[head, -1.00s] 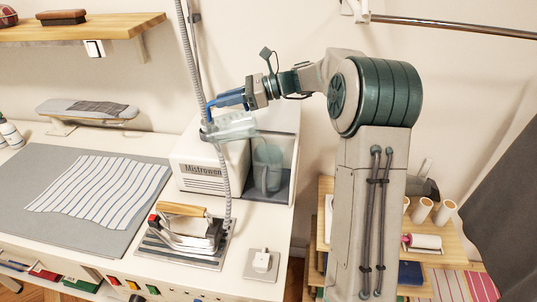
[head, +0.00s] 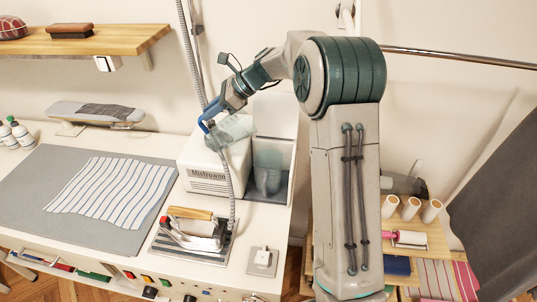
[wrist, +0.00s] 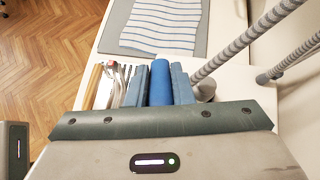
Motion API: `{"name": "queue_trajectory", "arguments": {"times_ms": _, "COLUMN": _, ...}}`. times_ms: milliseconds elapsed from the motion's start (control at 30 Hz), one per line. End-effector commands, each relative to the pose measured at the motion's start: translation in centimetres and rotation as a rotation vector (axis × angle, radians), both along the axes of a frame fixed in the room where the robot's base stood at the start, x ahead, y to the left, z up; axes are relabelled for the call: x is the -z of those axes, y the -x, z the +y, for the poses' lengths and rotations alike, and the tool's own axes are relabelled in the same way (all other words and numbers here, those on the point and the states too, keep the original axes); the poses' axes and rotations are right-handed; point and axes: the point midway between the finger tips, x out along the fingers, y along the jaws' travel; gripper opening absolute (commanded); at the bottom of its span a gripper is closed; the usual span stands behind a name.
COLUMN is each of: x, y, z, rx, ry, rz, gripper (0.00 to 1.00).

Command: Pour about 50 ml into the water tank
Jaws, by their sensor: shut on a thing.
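My gripper (head: 209,118) is shut on the blue handle of a clear jug (head: 236,129); the handle (wrist: 160,82) shows between the blue finger pads in the wrist view. The jug looks tilted, above the white steam station (head: 207,170) marked Mistrowen. The water tank (head: 272,155) is the see-through compartment on the station's right side, with a grey-blue shape inside. The jug is up and left of the tank in the head view. I cannot make out any water level in the jug or the tank. The wrist view does not show the tank.
A grey ribbed hose (head: 228,185) rises beside the jug and station. An iron (head: 192,228) with a wooden handle stands in front on its rest. A striped cloth (head: 110,190) lies on a grey mat (head: 30,205) at left. A wooden shelf (head: 90,44) hangs above.

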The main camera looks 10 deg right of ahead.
Motion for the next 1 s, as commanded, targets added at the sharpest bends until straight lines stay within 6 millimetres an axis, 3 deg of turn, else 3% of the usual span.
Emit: {"name": "queue_trajectory", "arguments": {"times_ms": 1000, "x": 0.55, "y": -0.07, "z": 0.25, "rx": 0.001, "ry": 0.041, "rz": 0.006, "gripper": 0.00}}
